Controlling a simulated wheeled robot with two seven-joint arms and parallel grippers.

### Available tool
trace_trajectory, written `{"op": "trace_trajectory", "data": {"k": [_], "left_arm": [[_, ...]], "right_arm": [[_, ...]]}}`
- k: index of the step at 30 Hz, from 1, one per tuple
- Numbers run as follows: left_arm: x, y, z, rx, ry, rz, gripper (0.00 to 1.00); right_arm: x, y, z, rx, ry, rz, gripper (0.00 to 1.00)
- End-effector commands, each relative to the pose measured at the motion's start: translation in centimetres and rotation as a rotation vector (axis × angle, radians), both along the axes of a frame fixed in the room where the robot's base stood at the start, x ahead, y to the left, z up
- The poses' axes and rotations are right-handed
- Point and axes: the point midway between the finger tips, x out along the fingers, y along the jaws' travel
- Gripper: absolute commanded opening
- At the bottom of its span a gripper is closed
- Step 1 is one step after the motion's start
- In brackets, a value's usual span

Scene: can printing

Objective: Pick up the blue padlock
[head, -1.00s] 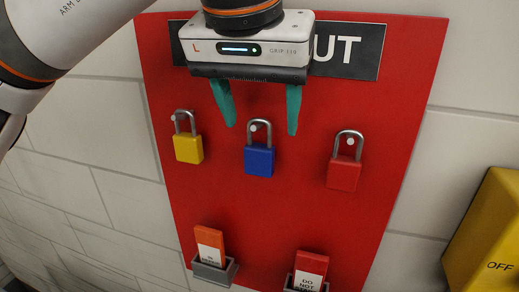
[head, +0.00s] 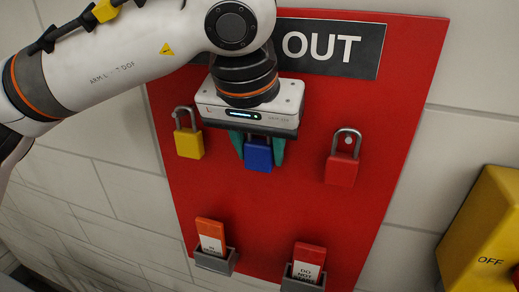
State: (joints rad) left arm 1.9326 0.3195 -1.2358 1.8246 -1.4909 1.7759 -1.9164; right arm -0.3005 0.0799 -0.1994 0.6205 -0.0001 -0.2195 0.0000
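The blue padlock (head: 259,154) hangs in the middle of the red lockout board (head: 270,215). Its shackle and peg are hidden behind my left gripper's body. My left gripper (head: 260,158) is over the padlock from above, with one teal finger on each side of the blue body. The fingers look close to the padlock's sides, but I cannot tell whether they touch it or grip it. My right gripper is not in view.
A yellow padlock (head: 189,144) hangs close on the left and a red padlock (head: 341,169) on the right. Below are two tag holders (head: 216,262) (head: 303,284) with tags. A yellow box (head: 485,235) marked OFF stands at the right.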

Motion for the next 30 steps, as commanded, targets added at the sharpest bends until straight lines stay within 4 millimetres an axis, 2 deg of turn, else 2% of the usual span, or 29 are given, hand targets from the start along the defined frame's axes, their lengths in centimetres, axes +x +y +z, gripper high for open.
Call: {"op": "trace_trajectory", "data": {"k": [1,5,14,19,26,30], "left_arm": [[0.0,0.0,0.0,0.000,0.000,0.000,0.32],[0.0,0.0,0.0,0.000,0.000,0.000,0.12],[0.0,0.0,0.2,-0.001,-0.002,0.000,0.12],[0.0,-0.1,1.5,-0.002,-0.004,0.001,0.12],[-4.4,1.4,1.1,-0.001,-0.005,-0.004,0.12],[-8.0,2.6,1.0,0.000,-0.006,-0.005,0.12]], "right_arm": [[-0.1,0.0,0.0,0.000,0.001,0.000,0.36],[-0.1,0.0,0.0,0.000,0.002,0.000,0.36],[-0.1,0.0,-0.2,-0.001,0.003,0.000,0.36],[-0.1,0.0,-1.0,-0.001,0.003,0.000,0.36],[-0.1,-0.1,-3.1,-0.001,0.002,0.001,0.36],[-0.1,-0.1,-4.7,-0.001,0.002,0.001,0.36]]}}
